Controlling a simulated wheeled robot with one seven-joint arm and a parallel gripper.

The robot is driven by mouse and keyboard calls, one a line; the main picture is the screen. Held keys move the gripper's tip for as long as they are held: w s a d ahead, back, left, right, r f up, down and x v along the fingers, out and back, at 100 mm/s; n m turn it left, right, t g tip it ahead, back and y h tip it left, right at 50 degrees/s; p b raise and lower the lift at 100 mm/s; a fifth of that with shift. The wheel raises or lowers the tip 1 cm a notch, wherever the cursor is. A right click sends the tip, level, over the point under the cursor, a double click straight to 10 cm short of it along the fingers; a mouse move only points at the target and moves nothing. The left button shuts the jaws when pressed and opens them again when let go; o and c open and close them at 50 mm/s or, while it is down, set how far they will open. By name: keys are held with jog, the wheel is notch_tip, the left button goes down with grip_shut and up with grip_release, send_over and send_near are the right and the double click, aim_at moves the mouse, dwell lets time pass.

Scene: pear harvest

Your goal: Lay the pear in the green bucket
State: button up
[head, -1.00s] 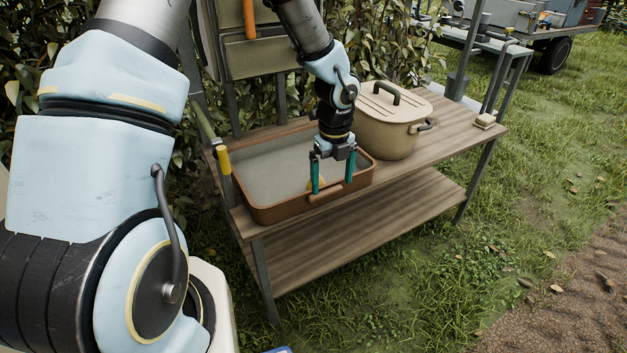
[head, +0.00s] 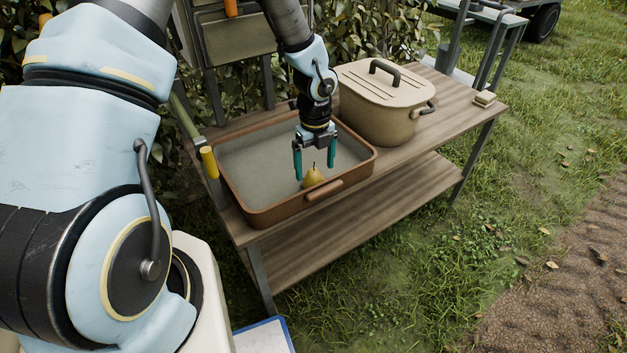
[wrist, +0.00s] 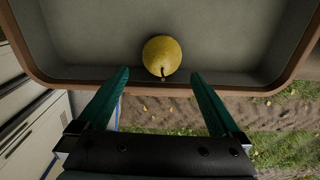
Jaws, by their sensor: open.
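A yellow-green pear (head: 313,175) stands upright in a brown rectangular tray with a grey inside (head: 262,217), near its front wall. The wrist view shows the pear (wrist: 162,56) from above, beyond and between my fingertips. My gripper (head: 315,177) has teal fingers and points down over the tray. It is open and empty, with the fingers at either side of the pear in the head view and apart from it in the wrist view (wrist: 161,75). I see no green bucket in these frames.
The tray stands on a wooden two-shelf bench (head: 440,125). A beige lidded pot (head: 383,110) stands right of it, with a small block (head: 484,99) at the bench's right end. A yellow-ended handle (head: 209,162) rises by the tray's left side. Grass lies in front.

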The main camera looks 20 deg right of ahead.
aim_at(314, 178)
jog(key=shift+w+d+f+p, duration=0.1)
jog(key=shift+w+f+p, duration=0.15)
jog(key=shift+f, duration=1.15)
jog(key=shift+w+f+p, duration=0.1)
jog(key=shift+f+p, duration=0.15)
jog(key=shift+f, duration=1.15)
